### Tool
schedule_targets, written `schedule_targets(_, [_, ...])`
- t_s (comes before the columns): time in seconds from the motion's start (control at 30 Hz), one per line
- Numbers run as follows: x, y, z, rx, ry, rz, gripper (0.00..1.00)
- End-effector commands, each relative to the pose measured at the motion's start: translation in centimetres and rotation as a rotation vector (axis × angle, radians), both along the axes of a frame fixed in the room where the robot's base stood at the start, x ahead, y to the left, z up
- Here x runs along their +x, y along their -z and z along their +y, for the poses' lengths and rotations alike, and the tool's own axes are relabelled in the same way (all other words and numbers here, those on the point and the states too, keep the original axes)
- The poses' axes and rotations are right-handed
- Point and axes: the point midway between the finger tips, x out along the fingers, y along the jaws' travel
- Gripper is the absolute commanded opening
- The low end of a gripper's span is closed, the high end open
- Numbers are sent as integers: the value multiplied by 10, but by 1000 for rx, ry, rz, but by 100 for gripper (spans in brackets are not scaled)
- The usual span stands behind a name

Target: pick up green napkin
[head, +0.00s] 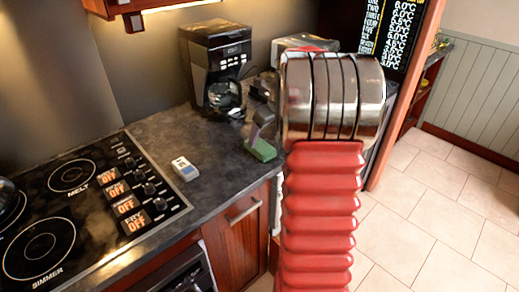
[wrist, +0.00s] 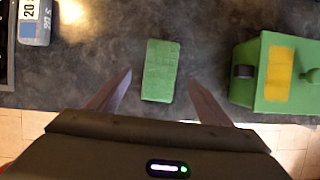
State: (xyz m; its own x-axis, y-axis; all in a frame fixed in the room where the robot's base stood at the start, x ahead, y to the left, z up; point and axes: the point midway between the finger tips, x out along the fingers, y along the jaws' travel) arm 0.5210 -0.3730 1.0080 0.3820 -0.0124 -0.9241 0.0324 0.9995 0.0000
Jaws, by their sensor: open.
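The green napkin (wrist: 160,70) is a small green rectangle lying flat on the dark countertop in the wrist view. In the head view the green piece (head: 263,151) shows near the counter's front edge, just left of my red arm. My gripper (wrist: 159,78) is open, with one finger to each side of the napkin in the picture and nothing between them held. In the head view a grey finger (head: 262,122) shows over the napkin; the rest of my gripper is hidden behind my arm. I cannot tell the exact height above the counter.
A green box (wrist: 262,90) with a yellow patch stands right of the napkin in the wrist view. A small white and blue device (head: 185,168) lies to the left, near the stove (head: 85,200). A coffee maker (head: 215,65) stands behind. The counter between is bare.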

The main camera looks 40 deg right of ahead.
Motion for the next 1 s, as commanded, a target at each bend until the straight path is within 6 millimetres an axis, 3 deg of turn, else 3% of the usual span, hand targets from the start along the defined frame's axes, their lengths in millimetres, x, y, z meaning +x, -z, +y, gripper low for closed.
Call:
schedule_targets(0.27, [1, 3, 0, 1, 0, 1, 73])
schedule_targets(0.7, [17, 47, -2, 0, 1, 0, 73])
schedule_targets(1.0, [17, 48, -2, -1, 1, -1, 73])
